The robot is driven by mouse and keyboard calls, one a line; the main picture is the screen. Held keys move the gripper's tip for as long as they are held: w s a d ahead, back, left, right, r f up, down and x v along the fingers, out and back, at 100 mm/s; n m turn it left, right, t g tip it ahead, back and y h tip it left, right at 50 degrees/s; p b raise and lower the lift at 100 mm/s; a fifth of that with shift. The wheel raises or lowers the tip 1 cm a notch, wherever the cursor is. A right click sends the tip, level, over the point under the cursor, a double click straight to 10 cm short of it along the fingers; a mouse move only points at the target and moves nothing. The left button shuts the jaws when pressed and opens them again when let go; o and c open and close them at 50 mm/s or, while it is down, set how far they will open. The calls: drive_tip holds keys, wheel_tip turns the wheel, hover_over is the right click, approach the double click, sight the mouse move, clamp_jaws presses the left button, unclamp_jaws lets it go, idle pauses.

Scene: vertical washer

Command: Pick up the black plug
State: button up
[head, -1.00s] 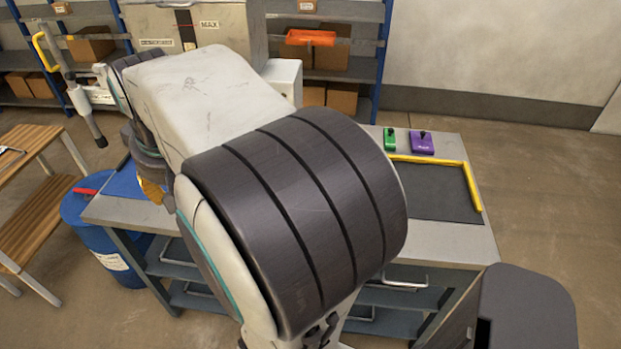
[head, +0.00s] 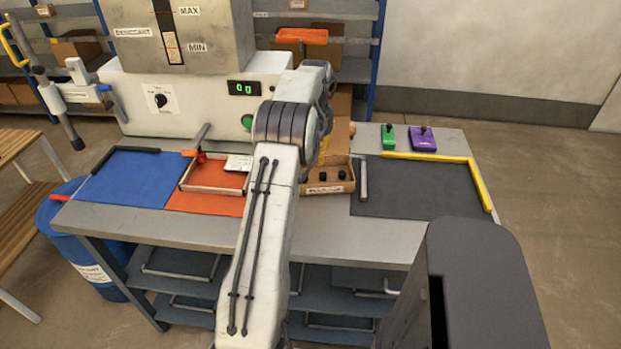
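A tan box (head: 346,187) with a label on its front stands on the table, just right of my forearm. Small black pieces (head: 342,175) sit at its front; they look like plugs, but they are too small to tell for sure. The left part of the box is hidden behind my arm. My arm reaches forward over the table, and its wrist end is above and behind the box. My gripper's fingers are hidden behind the arm, so I cannot see whether they hold anything.
A washer (head: 205,108) with a display stands at the back. A blue mat (head: 130,180) and an orange tray (head: 215,178) lie left. A dark mat (head: 420,190) with a yellow edge bar (head: 480,185) lies right. Green (head: 388,138) and purple (head: 422,139) blocks stand behind it.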

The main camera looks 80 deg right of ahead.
sight(323, 174)
drive_tip(key=shift+s+d+f, duration=0.2)
drive_tip(key=shift+s+f, duration=0.3)
drive_tip(key=shift+s+d+f, duration=0.15)
drive_tip(key=shift+s+f, duration=0.3)
drive_tip(key=shift+s, duration=0.05)
drive_tip(key=shift+s+d+f+m, duration=0.1)
drive_tip(key=shift+f+m, duration=0.2)
drive_tip(key=shift+f+p, duration=0.6)
drive_tip(key=shift+f, duration=0.15)
wheel_tip(323, 174, down, 2)
drive_tip(key=p, duration=0.3)
drive_tip(key=shift+f, duration=0.25)
drive_tip(key=shift+d+f+p, duration=0.2)
drive_tip(key=shift+f+p, duration=0.95)
drive_tip(key=shift+f, duration=0.15)
drive_tip(key=shift+c, duration=0.2)
drive_tip(key=c, duration=0.5)
